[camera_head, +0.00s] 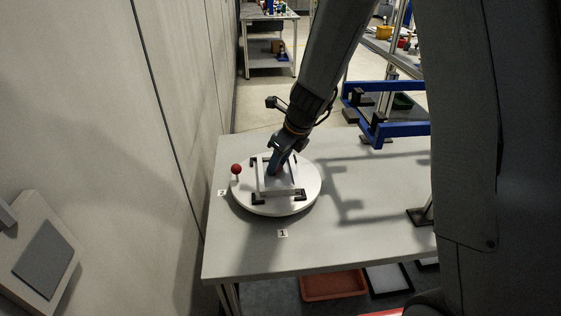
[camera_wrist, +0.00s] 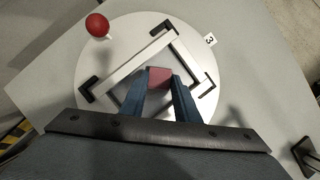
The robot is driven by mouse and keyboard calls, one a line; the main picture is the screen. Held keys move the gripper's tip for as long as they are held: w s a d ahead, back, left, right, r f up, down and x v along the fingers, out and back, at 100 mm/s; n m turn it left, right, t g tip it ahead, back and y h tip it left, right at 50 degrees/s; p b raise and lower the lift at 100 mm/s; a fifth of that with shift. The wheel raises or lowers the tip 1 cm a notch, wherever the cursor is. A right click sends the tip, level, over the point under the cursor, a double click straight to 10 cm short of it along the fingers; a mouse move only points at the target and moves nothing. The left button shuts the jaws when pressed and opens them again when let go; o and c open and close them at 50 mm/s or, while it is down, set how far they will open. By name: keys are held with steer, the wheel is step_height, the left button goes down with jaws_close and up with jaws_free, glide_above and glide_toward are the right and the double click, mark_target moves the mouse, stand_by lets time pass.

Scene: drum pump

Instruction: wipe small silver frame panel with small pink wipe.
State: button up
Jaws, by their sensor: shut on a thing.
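The small silver frame panel (camera_wrist: 145,57) lies on a round white turntable (camera_wrist: 206,101), held at its corners by black brackets. In the head view the panel (camera_head: 278,188) is partly hidden by my arm and gripper (camera_head: 276,171). In the wrist view my gripper (camera_wrist: 160,85) is shut on the small pink wipe (camera_wrist: 160,76), a small block between the blue fingertips.
A red ball knob (camera_head: 236,169) stands up at the turntable's left edge. The turntable sits on a grey table (camera_head: 300,250) close to the wall at left. A blue frame fixture (camera_head: 385,130) stands at the table's back right.

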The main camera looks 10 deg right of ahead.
steer(key=shift+w+a+r+p, duration=0.1)
steer(key=shift+a+r+p, duration=0.1)
steer(key=shift+r+p, duration=0.7)
steer(key=shift+r, duration=0.2)
steer(key=shift+d+r+p, duration=0.3)
steer(key=shift+r+p, duration=0.25)
steer(key=shift+p, duration=0.15)
step_height(320, 180, up, 5)
steer(key=p, duration=0.5)
steer(key=shift+f+p, duration=0.15)
steer(key=shift+p, duration=0.2)
steer(key=shift+f, duration=0.1)
